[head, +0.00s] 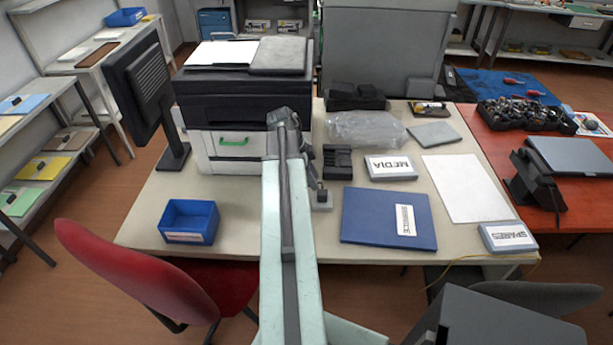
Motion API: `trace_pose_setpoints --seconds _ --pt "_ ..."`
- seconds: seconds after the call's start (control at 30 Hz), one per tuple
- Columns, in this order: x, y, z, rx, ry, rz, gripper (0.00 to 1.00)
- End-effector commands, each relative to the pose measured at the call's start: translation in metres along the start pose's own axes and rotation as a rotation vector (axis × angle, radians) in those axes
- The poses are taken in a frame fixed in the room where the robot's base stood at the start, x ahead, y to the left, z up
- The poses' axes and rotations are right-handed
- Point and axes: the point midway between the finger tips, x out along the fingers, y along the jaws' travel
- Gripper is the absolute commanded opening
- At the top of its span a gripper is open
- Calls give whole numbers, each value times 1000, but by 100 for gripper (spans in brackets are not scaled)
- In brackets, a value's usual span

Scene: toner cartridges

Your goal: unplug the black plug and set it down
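A small black upright piece (321,193) stands on a light grey block (322,206) on the table, just right of my arm. It may be the black plug in its socket, but it is too small and too covered to be sure. My pale green arm reaches up the middle of the picture, its dark joint in front of the printer. My gripper cannot be made out; the arm links hide that area. Whether anything is held cannot be seen.
The beige table (235,264) carries a printer (235,95), a monitor (140,80), a blue bin (189,222), a black slotted holder (337,161), a MEDIA box (390,168), a blue folder (388,220) and a SPARES box (507,237). A red chair (140,265) stands in front. Bare tabletop lies around the bin.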

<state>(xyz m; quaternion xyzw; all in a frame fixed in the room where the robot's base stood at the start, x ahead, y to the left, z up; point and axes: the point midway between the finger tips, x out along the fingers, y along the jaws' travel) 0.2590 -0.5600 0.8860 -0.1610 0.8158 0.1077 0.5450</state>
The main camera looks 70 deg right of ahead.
Motion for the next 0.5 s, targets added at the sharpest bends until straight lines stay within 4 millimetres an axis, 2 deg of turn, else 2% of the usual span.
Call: trace_pose_setpoints --seconds 0.07,0.17,0.37,0.5 --pt "0 0 -1 2 0 1 36" --pt "2 0 -4 6 0 2 58" --pt "9 0 -7 13 0 5 58" --pt "27 0 -7 16 0 6 58"
